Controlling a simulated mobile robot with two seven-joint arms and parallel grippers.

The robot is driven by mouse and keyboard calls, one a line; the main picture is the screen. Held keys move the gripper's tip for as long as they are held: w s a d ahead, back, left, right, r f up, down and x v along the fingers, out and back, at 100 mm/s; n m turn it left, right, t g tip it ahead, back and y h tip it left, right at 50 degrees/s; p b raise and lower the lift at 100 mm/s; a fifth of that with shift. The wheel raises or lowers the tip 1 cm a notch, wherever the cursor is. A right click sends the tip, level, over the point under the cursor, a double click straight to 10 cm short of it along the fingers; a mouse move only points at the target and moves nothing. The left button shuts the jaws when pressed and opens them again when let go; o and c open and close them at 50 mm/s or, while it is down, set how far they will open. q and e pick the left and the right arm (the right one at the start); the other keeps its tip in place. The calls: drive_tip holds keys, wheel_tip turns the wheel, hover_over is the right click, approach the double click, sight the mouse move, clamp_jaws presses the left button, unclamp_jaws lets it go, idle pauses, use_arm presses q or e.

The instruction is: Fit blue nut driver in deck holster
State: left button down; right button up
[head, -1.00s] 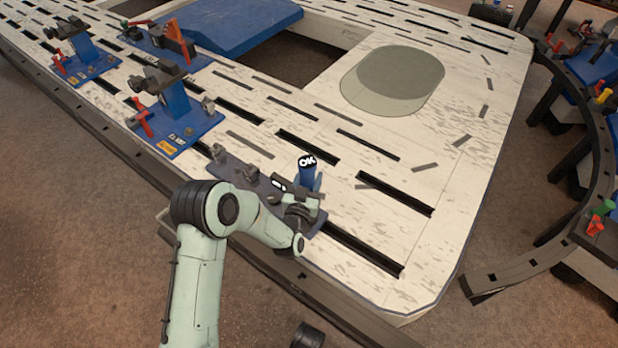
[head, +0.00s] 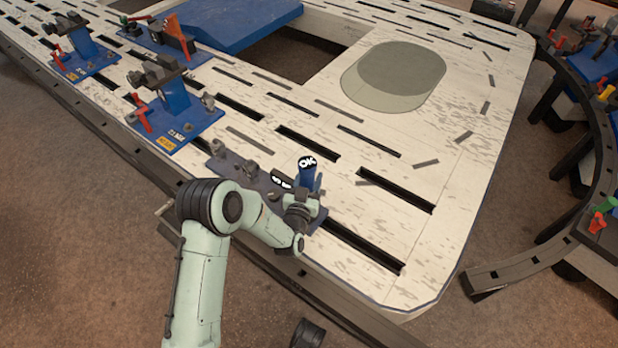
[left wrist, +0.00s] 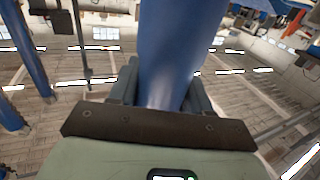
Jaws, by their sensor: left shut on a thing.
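The blue nut driver (head: 307,178) stands roughly upright in my left gripper (head: 301,203), with a white-on-black "OK" mark on its top. In the left wrist view its thick blue shaft or handle (left wrist: 180,45) rises between the fingers of the left gripper (left wrist: 160,90), which is shut on it. A dark slate plate (head: 236,169) with small grey fittings (head: 251,171) lies on the deck beside and under the gripper. The gripper and wrist hide the driver's lower end and part of the plate, so I cannot tell whether the driver sits in a holster. My right gripper is not in view.
The pale slotted deck (head: 430,170) is clear to the right of the plate. Blue fixtures with red levers (head: 180,120) stand to its left. A grey-green oval pad (head: 393,77) lies further back. A dark rail (head: 120,135) runs along the near edge.

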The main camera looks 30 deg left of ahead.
use_arm(q)
drive_tip(key=shift+f, duration=1.7)
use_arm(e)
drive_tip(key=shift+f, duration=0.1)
use_arm(q)
drive_tip(key=shift+c, duration=2.1)
unclamp_jaws()
drive_tip(key=shift+f, duration=0.1)
